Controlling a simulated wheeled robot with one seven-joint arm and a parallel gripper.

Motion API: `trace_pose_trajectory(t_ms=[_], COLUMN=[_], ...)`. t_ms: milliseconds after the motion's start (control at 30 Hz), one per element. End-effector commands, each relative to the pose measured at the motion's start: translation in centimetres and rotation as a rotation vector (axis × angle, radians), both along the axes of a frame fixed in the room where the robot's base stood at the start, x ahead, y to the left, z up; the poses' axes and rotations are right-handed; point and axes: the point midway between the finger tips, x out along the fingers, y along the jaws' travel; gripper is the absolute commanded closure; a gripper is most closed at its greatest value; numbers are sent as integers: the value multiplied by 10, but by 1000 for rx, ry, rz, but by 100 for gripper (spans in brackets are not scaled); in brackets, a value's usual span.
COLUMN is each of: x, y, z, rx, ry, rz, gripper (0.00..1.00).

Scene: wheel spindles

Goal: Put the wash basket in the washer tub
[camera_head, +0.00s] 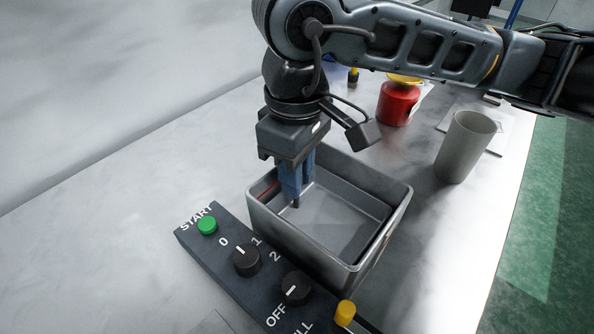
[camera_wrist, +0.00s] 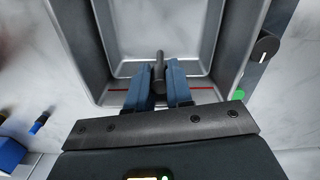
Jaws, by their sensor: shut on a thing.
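The washer tub (camera_head: 401,205) is a grey, open rectangular box standing behind the dark control panel. It also shows in the wrist view (camera_wrist: 88,45), with a red line along its near inner wall. A lighter grey shallow inner tray, which looks like the wash basket (camera_head: 335,225), lies within the tub walls; whether it rests on the floor is unclear. My gripper (camera_head: 297,196) points down into the tub near its far left wall. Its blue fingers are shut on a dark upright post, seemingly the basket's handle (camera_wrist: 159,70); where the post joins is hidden.
The control panel (camera_head: 225,250) has a green button, black knobs and a yellow knob (camera_head: 344,313), close against the tub. A grey cup (camera_head: 465,148) and a red canister (camera_head: 398,103) with a yellow top stand behind and right. The table is clear at left.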

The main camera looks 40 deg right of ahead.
Motion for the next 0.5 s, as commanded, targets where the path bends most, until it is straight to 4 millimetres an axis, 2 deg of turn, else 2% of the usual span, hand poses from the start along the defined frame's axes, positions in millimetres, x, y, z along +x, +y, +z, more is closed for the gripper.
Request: trace_pose_trajectory(t_ms=[500], x=[0], y=[0], z=[-8], rx=[-1], ry=[0], rz=[0], gripper=[100])
